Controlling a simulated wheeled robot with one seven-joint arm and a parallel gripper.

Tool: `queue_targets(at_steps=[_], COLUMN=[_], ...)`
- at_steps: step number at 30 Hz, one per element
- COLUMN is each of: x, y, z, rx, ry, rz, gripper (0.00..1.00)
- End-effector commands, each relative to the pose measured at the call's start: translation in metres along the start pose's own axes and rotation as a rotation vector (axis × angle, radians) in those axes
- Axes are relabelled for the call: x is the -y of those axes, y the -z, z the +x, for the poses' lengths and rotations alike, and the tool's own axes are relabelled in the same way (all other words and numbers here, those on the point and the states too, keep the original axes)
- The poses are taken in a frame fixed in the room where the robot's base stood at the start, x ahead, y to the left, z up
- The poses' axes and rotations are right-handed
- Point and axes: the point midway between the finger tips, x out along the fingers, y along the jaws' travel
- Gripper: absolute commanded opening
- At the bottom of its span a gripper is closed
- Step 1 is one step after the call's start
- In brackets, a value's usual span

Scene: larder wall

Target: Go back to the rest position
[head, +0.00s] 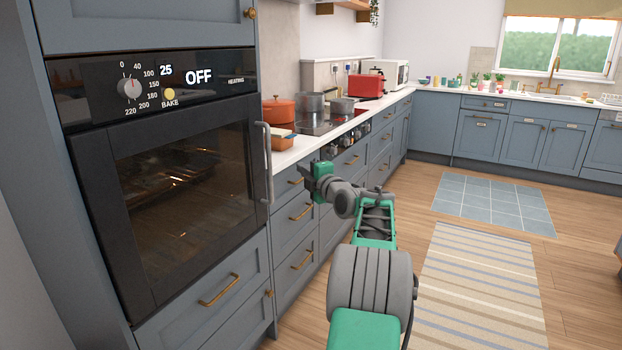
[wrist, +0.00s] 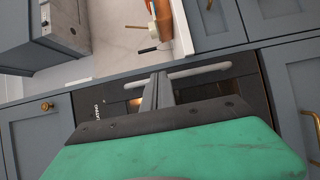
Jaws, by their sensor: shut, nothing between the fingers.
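My arm reaches forward from the bottom of the head view, and my gripper (head: 305,168) is held in the air to the right of the oven handle (head: 266,160). In the wrist view my gripper (wrist: 158,88) is shut and empty, its grey fingers pointing at the oven front. The handle (wrist: 205,71) crosses behind the fingertips there; I cannot tell how wide the gap is. The oven (head: 185,175) is shut, its display reads OFF and 25, and a light glows inside.
Drawers (head: 303,212) run along the left below the counter. An orange pot (head: 278,111), grey pots and a red toaster (head: 366,86) stand on top. A striped rug (head: 480,290) and a blue mat (head: 493,203) lie flat on the open floor to the right.

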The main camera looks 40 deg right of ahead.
Motion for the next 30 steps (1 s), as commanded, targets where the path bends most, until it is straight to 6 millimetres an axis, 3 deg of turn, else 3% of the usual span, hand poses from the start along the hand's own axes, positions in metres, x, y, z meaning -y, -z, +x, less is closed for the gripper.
queue_targets(at_steps=[3,7,10,11,14,17,18,20,21,23,24,26,27,30], x=[0.002,0.002,-0.004,-0.008,-0.023,-0.032,-0.033,-0.032,-0.031,-0.03,-0.028,-0.025,-0.022,-0.014], y=[-0.007,-0.008,0.008,0.02,0.085,0.173,0.206,0.253,0.281,0.318,0.339,0.366,0.38,0.398], z=[-0.017,-0.023,-0.019,-0.017,-0.011,-0.025,-0.038,-0.064,-0.085,-0.123,-0.152,-0.198,-0.231,-0.307], rx=[0.002,-0.002,-0.017,-0.025,-0.062,-0.07,-0.057,-0.021,0.014,0.083,0.141,0.24,0.316,0.517], ry=[0.002,0.003,0.028,0.047,0.167,0.357,0.438,0.557,0.636,0.747,0.818,0.914,0.972,1.073], rz=[0.002,0.002,0.032,0.055,0.19,0.385,0.465,0.578,0.651,0.753,0.816,0.903,0.955,1.059], gripper=[0.0,0.0,0.0,0.0,0.0,0.0,0.0,0.0,0.0,0.0,0.0,0.0,0.0,0.0])
